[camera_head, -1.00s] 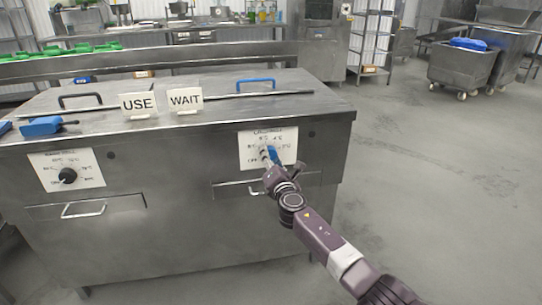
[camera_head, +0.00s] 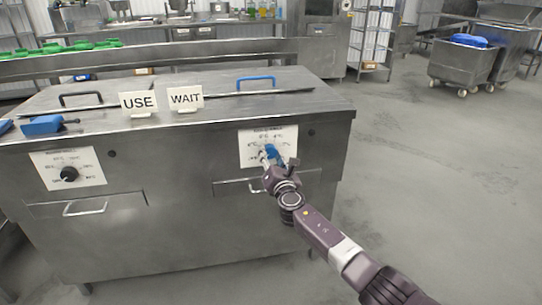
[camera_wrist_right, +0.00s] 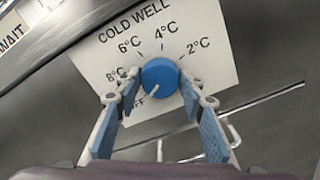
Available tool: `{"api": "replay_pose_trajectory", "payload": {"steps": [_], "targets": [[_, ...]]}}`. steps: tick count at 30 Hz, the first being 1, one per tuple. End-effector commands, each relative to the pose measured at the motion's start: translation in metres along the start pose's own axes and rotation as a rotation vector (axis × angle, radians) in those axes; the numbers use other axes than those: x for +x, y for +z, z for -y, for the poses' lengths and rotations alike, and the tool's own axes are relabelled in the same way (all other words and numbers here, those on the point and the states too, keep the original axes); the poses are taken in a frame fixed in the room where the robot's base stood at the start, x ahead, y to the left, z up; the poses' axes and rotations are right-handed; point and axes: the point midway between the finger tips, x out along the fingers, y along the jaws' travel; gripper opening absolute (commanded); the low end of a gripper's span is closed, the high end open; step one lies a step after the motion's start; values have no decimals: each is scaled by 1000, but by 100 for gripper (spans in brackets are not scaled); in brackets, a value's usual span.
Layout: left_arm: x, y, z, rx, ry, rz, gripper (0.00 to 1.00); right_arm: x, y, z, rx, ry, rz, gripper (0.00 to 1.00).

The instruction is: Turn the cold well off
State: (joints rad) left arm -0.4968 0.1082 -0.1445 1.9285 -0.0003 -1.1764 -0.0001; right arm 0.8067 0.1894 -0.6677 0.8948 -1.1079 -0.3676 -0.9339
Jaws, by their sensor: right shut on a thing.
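The cold well's blue round knob (camera_wrist_right: 160,70) sits on a white dial plate (camera_wrist_right: 207,20) marked COLD WELL, with 8, 6, 4 and 2 °C and OFF. Its white pointer line is at lower left, toward the OFF mark, which is partly covered. In the head view the plate (camera_head: 286,134) is on the right of the steel counter's front. My right gripper (camera_head: 276,159) is at this plate. In the wrist view its two blue-padded fingers (camera_wrist_right: 160,84) are shut on the knob from both sides. My left gripper is not in view.
A second dial with a black knob (camera_head: 69,174) is on the counter's left front. Drawer handles (camera_head: 85,208) stick out below the dials. USE (camera_head: 139,103) and WAIT (camera_head: 186,99) signs stand on top.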

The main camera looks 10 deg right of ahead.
Motion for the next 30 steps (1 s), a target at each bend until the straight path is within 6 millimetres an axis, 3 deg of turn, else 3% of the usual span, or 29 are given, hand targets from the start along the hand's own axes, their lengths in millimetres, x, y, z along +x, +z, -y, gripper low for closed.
{"api": "replay_pose_trajectory", "payload": {"steps": [1, 2, 6, 20, 30], "targets": [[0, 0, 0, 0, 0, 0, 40, 0, -2, 1, -5, -1, -2, 12], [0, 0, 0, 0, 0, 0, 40, 0, -2, 1, -5, -1, -2, 38], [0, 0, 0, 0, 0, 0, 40, 0, -1, 1, -4, -1, -2, 53], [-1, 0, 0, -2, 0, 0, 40, -6, 0, 1, 0, 0, 1, 54], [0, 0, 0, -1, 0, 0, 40, -41, -1, 1, 0, 1, 0, 54]]}}
